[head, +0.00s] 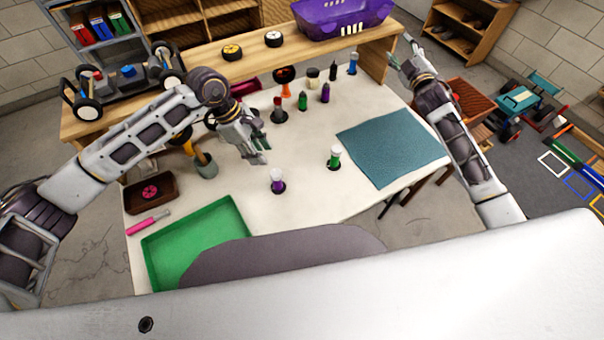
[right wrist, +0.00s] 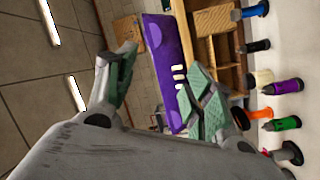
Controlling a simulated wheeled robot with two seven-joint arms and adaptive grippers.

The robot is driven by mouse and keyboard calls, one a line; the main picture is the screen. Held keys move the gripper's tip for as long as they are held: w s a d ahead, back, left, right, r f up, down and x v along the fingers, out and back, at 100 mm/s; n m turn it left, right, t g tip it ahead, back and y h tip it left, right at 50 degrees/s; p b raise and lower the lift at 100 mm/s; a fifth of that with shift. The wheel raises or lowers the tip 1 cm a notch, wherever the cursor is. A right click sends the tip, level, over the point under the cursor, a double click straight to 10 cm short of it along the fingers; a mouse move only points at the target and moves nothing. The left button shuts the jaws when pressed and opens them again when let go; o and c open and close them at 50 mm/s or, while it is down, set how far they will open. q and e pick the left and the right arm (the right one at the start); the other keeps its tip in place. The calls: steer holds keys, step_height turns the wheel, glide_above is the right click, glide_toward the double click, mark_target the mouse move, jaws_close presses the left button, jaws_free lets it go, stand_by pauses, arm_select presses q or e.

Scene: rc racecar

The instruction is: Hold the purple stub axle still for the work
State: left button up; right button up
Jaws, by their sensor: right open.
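A purple stub axle with a white top (head: 277,180) stands upright in a dark round base near the front of the white table (head: 310,200). A second purple piece (head: 325,93) with a dark tip stands further back; it also shows in the right wrist view (right wrist: 287,87). I cannot tell whether it is another stub axle. My left gripper (head: 262,150) is above the table, behind and left of the front purple axle, apart from it, its fingers seemingly parted and empty. My right gripper (head: 399,48) is raised beyond the table's right side, open and empty; its fingers show in the right wrist view (right wrist: 162,85).
A green piece with a white top (head: 334,158) stands right of the front axle, beside a teal mat (head: 388,147). A green tray (head: 195,240) lies at the front left. Several upright pieces, including a green one (head: 302,100), stand at the back below a wooden shelf (head: 270,60).

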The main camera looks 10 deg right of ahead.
steer(key=s+a+r+n+y, duration=0.1)
steer(key=s+a+n+y, duration=0.15)
steer(key=a, duration=0.45)
steer(key=s+a+r+n+y, duration=0.1)
steer(key=a+y, duration=0.2)
steer(key=a, duration=0.5)
steer(key=m+g+y, duration=0.2)
steer(key=m+g, duration=0.5)
steer(key=m, duration=0.2)
glide_toward(280, 183)
steer(key=shift+v, duration=0.95)
steer(key=shift+s+a, duration=0.1)
steer(key=shift+a, duration=0.05)
steer(key=shift+w, duration=0.2)
steer(key=shift+n, duration=0.25)
steer(key=shift+x, duration=6.7)
